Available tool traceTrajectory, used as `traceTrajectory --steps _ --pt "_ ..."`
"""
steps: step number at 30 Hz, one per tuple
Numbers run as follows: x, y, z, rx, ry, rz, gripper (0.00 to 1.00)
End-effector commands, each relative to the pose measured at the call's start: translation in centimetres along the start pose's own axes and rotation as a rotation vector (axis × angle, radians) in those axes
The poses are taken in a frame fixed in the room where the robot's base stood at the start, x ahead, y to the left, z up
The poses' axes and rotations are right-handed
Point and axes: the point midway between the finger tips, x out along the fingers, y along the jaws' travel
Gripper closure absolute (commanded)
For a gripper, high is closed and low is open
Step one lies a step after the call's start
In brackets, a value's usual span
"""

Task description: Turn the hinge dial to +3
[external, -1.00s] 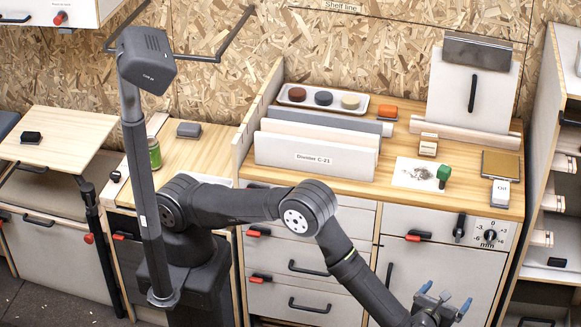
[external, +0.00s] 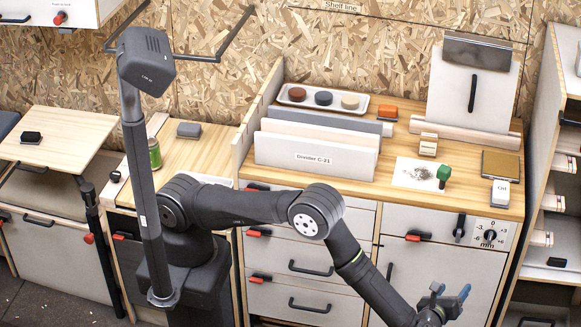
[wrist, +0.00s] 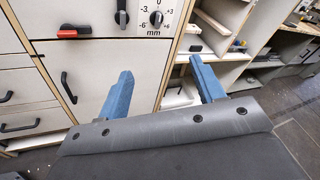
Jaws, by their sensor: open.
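The hinge dial (external: 489,236) is a dark round knob on a white scale plate at the right end of the cabinet front. In the wrist view the dial (wrist: 156,18) sits at the upper middle, with marks from -6 to +6, 0 at the top and "mm" below. Its exact pointer setting is too small to tell. My gripper (external: 450,292) is open and empty, below and to the left of the dial and apart from it. In the wrist view the blue fingers of my gripper (wrist: 160,75) are spread wide, with nothing between them.
A black knob (external: 459,226) and a red-tipped latch handle (external: 418,236) are left of the dial. A cabinet door (wrist: 95,70) is below it. An open shelf unit (external: 553,215) stands to the right. The bench top holds a green-topped stamp (external: 443,174) and an oil stone (external: 501,190).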

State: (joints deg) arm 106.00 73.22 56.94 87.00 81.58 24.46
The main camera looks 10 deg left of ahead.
Motion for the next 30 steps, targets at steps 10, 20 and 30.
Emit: traceTrajectory --steps 10,20,30 --pt "6.4 1.3 -1.6 -0.649 -0.049 -0.071 0.38" --pt "10.1 2.4 -2.6 -1.069 -0.047 -0.133 0.38" --pt "13.3 2.3 -2.3 -1.118 -0.047 -0.139 0.38"
